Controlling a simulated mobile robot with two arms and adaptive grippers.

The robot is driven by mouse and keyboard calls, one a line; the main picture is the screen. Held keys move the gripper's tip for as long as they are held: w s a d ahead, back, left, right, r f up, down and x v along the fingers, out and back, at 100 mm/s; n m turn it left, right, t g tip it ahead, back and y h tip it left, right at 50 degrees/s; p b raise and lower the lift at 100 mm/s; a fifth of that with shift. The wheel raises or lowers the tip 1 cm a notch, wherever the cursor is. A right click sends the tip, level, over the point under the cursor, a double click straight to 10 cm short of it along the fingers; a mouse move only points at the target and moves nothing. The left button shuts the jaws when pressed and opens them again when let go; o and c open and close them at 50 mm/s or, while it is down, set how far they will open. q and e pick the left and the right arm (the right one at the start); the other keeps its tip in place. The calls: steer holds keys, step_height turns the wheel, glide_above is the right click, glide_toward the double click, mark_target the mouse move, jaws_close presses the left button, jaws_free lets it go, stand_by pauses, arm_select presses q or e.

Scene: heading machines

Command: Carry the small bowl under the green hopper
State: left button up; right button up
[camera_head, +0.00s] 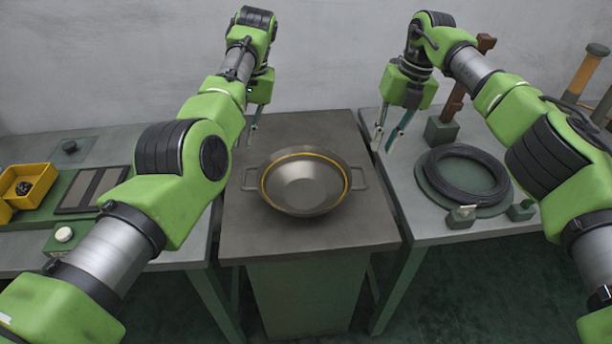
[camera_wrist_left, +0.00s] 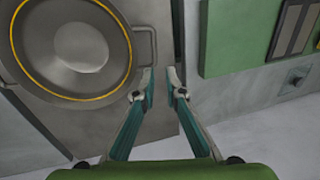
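The bowl (camera_head: 303,184) is a wide grey metal dish with a yellow ring inside its rim and a loop handle on each side. It sits upright on the middle grey table (camera_head: 255,235); it also shows at the left in the left wrist view (camera_wrist_left: 80,48). My left gripper (camera_head: 251,138) is open and empty behind the bowl's left handle, apart from it. In the left wrist view its two fingertips (camera_wrist_left: 160,74) stand a little apart, beside that handle. My right gripper (camera_head: 384,147) is open and empty, behind and right of the bowl. No green hopper is visible.
On the right table, a black ring (camera_head: 465,174) lies on a green round base near a brown post (camera_head: 466,85). On the left table are a yellow bin (camera_head: 30,184) and a green panel. The middle table's front is clear; narrow gaps separate the tables.

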mark_target(244, 175)
arm_select(q)
steer(key=shift+s+d+r, duration=0.25)
steer(key=shift+d, duration=0.4)
arm_select(e)
steer(key=shift+s+a+r, duration=0.15)
steer(key=shift+a+r, duration=0.05)
steer(key=shift+a, duration=0.05)
steer(key=shift+f, duration=0.1)
